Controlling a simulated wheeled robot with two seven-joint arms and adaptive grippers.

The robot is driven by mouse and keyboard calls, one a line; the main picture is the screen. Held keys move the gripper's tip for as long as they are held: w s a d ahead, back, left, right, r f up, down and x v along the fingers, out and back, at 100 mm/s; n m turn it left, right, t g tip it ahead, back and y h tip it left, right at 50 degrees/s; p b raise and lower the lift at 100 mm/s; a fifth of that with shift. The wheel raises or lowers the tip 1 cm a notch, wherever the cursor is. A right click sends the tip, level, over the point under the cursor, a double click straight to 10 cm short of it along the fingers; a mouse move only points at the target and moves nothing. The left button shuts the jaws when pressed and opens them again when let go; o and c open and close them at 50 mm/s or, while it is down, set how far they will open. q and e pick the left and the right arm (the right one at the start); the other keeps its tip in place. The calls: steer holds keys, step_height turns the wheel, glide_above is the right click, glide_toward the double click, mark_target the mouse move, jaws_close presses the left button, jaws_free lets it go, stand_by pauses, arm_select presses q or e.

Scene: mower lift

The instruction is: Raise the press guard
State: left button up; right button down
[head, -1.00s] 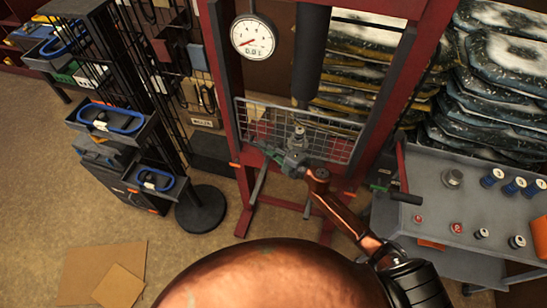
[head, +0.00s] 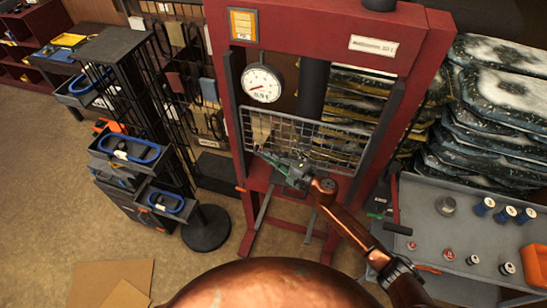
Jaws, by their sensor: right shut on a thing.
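The press guard (head: 335,146) is a grey wire mesh panel across the front of the red press frame (head: 226,120). Its top edge is just below the round dial gauge (head: 262,84). My right gripper (head: 296,174) is at the lower left-middle part of the guard and shut on it; the exact part held is small and partly hidden by the fingers. The dark press cylinder (head: 313,88) stands behind the mesh. My left gripper is not in view.
A grey cart (head: 430,250) with several small parts stands at the right, below stacked dark sacks (head: 495,120). Black racks with trays (head: 125,153) and a round-based stand (head: 206,229) are at the left. Cardboard (head: 105,285) lies on the open floor.

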steer(key=shift+r, duration=0.15)
steer(key=c, duration=2.3)
jaws_free()
steer(key=o, duration=0.3)
steer(key=shift+o, duration=0.2)
steer(key=shift+d+f, duration=0.15)
steer(key=shift+f, duration=0.05)
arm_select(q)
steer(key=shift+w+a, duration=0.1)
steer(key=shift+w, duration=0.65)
arm_select(e)
steer(key=v, duration=1.2)
